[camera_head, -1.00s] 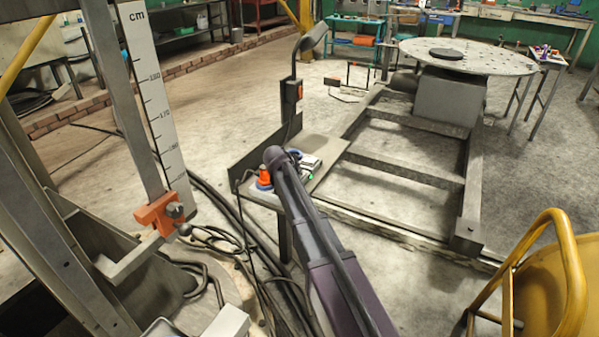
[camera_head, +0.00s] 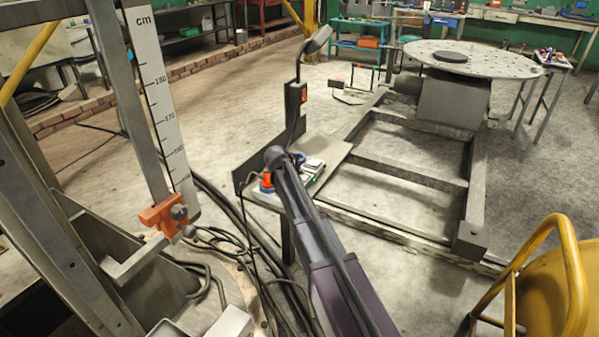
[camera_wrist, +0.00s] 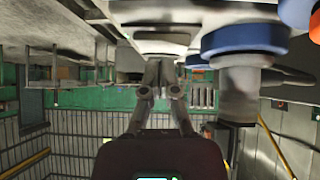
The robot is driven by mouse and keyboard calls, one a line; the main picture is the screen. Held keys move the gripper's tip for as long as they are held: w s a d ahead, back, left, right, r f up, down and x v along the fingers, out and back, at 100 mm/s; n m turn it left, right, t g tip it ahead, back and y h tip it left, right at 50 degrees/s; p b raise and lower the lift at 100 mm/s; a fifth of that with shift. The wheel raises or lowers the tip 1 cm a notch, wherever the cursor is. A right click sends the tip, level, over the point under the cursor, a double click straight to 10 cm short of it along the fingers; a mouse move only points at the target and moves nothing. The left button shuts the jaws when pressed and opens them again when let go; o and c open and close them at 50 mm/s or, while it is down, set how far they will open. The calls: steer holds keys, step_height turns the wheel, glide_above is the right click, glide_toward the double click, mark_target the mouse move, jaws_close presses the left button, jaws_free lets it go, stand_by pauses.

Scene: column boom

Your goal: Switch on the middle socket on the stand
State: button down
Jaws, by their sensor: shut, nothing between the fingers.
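The stand (camera_head: 328,157) is a small metal table with a dark upright plate at its left, ahead of my arm in the head view. On it are an orange plug-like part (camera_head: 267,181), a blue part (camera_head: 299,158) and a pale box (camera_head: 313,166) with a green spot. My arm covers the middle of the stand, so I cannot tell which socket is the middle one. In the wrist view my gripper (camera_wrist: 160,66) is shut and empty, its tips close to a pale housing (camera_wrist: 160,46). A blue-collared grey socket (camera_wrist: 245,42) is to their right. Contact is unclear.
A metal floor frame (camera_head: 405,172) with a round perforated table (camera_head: 470,57) is to the right. A yellow chair (camera_head: 560,270) is at front right. Black cables (camera_head: 250,245) run on the floor at left.

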steer(key=shift+s+d+r+p, duration=0.1)
steer(key=shift+d+r+p, duration=0.1)
steer(key=shift+r+p, duration=1.7)
steer(key=p+v, duration=0.6)
steer(key=v, duration=0.4)
steer(key=shift+s+d+p, duration=0.3)
steer(key=shift+s+d, duration=0.05)
steer(key=shift+d, duration=0.1)
steer(key=shift+f, duration=0.15)
steer(key=s+d+f+n+g+y, duration=0.2)
steer(key=s+d, duration=0.3)
steer(key=s, duration=0.5)
steer(key=s+d+f+n+g+y, duration=0.1)
steer(key=s+d+f+n+g, duration=0.2)
steer(key=s, duration=0.7)
steer(key=s+d+n+g+y, duration=0.1)
steer(key=s+d+g+y, duration=0.1)
steer(key=s+d, duration=0.6)
step_height(320, 180, up, 16)
steer(key=s+a+p, duration=0.1)
steer(key=a+p, duration=0.1)
steer(key=p, duration=1.4)
steer(key=shift+s+a+r+p, duration=0.15)
steer(key=shift+a+r+p, duration=0.1)
steer(key=shift+p, duration=0.15)
steer(key=shift+f, duration=0.1)
